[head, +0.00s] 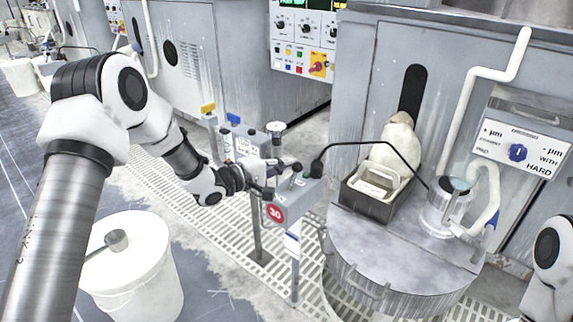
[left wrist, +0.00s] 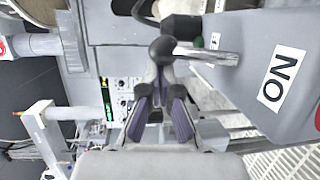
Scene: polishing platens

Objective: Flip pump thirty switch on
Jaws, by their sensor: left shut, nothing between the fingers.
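The grey pump thirty switch box (head: 300,190) stands on a post, with a red round 30 sign (head: 275,213) on its front. In the left wrist view its grey face bears an ON label (left wrist: 282,78), turned sideways. A shiny metal switch lever (left wrist: 212,56) sticks out from the box toward my fingers. My left gripper (head: 268,181) is shut and empty, right beside the box. In the left wrist view its fingertips (left wrist: 162,60) are at the lever's outer end; whether they touch it I cannot tell. The lever is mostly hidden in the head view. My right gripper is out of view.
A similar grey switch box (head: 250,143) stands just behind. A white bucket (head: 150,265) stands front left. Grating covers the floor below.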

